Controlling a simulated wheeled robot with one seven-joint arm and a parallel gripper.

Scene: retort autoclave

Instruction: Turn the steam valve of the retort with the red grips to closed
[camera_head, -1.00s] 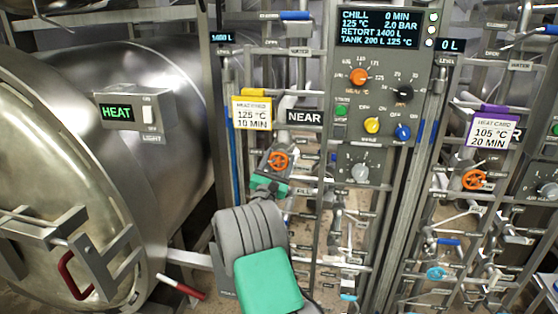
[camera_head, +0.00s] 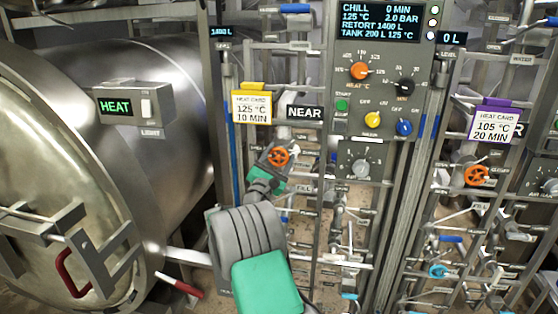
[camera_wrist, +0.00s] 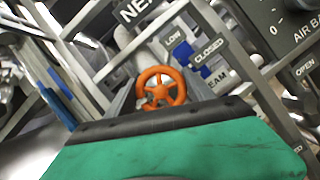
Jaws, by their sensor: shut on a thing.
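The retort with the red grips (camera_head: 75,275) stands at the left in the head view, its big round steel door facing me. An orange steam valve handwheel (camera_head: 278,157) sits on the rack under the NEAR sign; it also shows in the wrist view (camera_wrist: 161,90). My gripper (camera_head: 268,178) reaches up to this wheel from below and is shut on it. In the wrist view the grey fingers lie on either side of the wheel, and the green gripper body hides what is below. A CLOSED label (camera_wrist: 209,52) and a partly hidden STEAM label sit beside the wheel.
A second orange handwheel (camera_head: 477,176) is on the rack at the right. The control panel (camera_head: 375,110) with knobs is above and right of my gripper. Pipes and a yellow-topped heat card (camera_head: 251,106) crowd close around. The door's lever with a red grip (camera_head: 180,286) juts out at lower left.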

